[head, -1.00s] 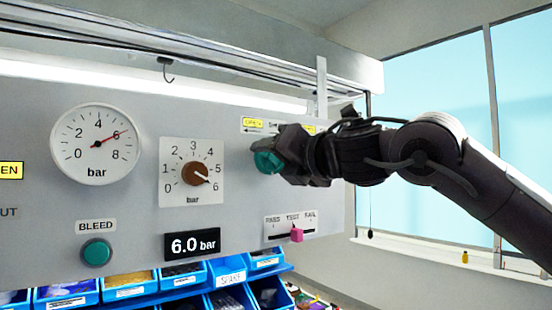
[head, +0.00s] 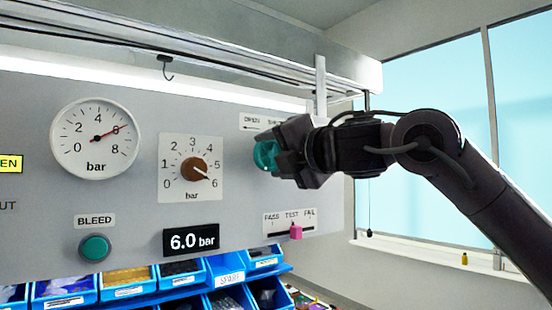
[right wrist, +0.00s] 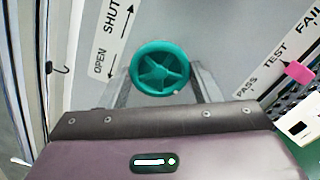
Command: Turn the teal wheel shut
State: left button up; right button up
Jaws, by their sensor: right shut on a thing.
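The teal wheel (head: 265,155) is on the right part of the grey panel, below a white OPEN/SHUT label (head: 262,123) with an arrow. My right gripper (head: 277,153) is shut on the wheel, coming from the right. In the right wrist view the wheel (right wrist: 160,68) shows its round rim and spokes between my two grey fingers (right wrist: 160,88). In the head view my gripper hides part of the wheel and of the label. My left gripper is not in view.
A round gauge (head: 96,139) reads about 6 bar. A brown knob (head: 193,169) points near 6, above a 6.0 bar display (head: 191,241). A pink slider (head: 296,232) sits below my gripper. A green BLEED button (head: 95,248) and blue bins (head: 124,288) are lower left.

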jog(key=m, duration=0.4)
jog(key=shift+m, duration=0.3)
jog(key=m, duration=0.3)
jog(key=shift+r+m+b, duration=0.1)
jog(key=shift+m+b, duration=0.2)
jog(key=shift+b, duration=0.05)
jog(key=m, duration=0.4)
jog(key=shift+m, duration=0.3)
jog(key=m+b, duration=0.1)
jog(key=m, duration=0.3)
jog(key=shift+r+m, duration=0.15)
jog(key=shift+m, duration=0.15)
jog(key=m+b, duration=0.1)
jog(key=m, duration=0.5)
jog(key=shift+d+r, duration=0.1)
jog(key=m+b, duration=0.1)
jog(key=m, duration=0.2)
jog(key=shift+m, duration=0.4)
jog(key=shift+d+m+b, duration=0.1)
jog(key=shift+m+b, duration=0.5)
jog(key=shift+m, duration=1.2)
jog(key=shift+r, duration=0.1)
